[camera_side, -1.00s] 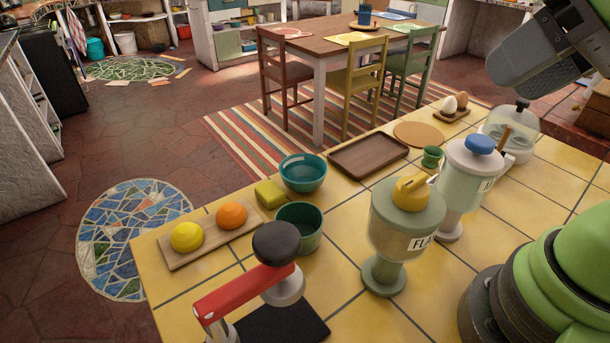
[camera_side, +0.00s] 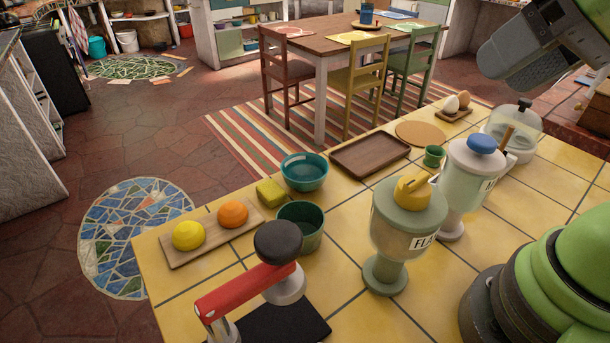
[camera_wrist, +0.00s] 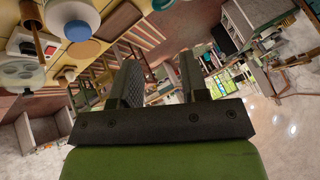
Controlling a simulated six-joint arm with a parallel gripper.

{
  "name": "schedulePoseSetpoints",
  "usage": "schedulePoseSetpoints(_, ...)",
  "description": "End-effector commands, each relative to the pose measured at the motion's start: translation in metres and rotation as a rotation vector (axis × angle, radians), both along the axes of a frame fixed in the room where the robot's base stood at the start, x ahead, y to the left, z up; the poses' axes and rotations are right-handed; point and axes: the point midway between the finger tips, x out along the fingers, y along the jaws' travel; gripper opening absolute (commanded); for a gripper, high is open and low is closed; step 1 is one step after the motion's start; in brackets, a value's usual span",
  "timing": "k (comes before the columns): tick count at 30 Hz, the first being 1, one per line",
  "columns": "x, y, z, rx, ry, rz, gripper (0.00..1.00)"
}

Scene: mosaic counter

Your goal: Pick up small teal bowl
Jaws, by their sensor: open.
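The small teal bowl (camera_side: 304,172) stands upright on the yellow tiled counter, near its far edge, left of the brown tray. It is empty as far as I can see. My gripper shows at the top right of the side view (camera_side: 520,58), high above the counter and far from the bowl. In the wrist view my gripper (camera_wrist: 160,80) has its two dark fingers apart with nothing between them. The bowl is not clearly visible in the wrist view.
A green pot (camera_side: 301,222) and a yellow sponge (camera_side: 271,193) stand close to the bowl.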

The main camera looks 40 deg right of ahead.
Motion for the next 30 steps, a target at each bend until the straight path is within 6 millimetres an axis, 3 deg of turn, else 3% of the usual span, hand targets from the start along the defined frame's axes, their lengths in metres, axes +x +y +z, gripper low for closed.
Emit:
schedulePoseSetpoints(8, 0.089, -0.017, -0.022, -0.081, 0.076, -0.094, 0.41)
schedulePoseSetpoints(14, 0.156, -0.021, -0.070, -0.117, 0.112, -0.126, 0.41)
schedulePoseSetpoints(18, 0.194, -0.019, -0.119, -0.124, 0.134, -0.124, 0.41)
schedulePoseSetpoints(24, 0.223, -0.010, -0.192, -0.103, 0.163, -0.104, 0.41)
schedulePoseSetpoints(30, 0.231, -0.004, -0.229, -0.081, 0.179, -0.093, 0.41)
